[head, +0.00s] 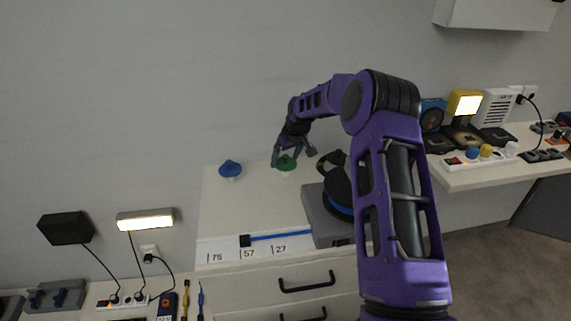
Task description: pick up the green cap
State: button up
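The green cap (287,165) sits near the back of the white cabinet top, with a paler part showing under it. My gripper (294,157) is right at the cap, just above or in front of it. Its two fingers are spread apart, one to the left of the cap and one to the upper right. I cannot tell whether either finger touches the cap. The gripper partly hides the cap's top.
A blue cap (230,169) stands to the left on the same top. A grey box-like base (326,222) with a black and blue device (337,190) is close on the right, partly behind my arm. A blue bar (281,236) lies along the front edge.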

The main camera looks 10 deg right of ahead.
aim_at(286, 156)
jog(key=c, duration=0.8)
notch_tip(286, 156, up, 10)
jog(key=shift+r+p, duration=0.1)
jog(key=shift+p, duration=0.65)
jog(key=shift+p, duration=0.3)
jog(key=shift+p, duration=0.6)
jog(key=shift+f+p, duration=0.4)
jog(key=shift+p, duration=0.1)
jog(key=shift+f+p, duration=0.4)
jog(key=shift+f, duration=0.2)
jog(key=shift+f+b, duration=1.85)
jog(key=shift+f, duration=1.35)
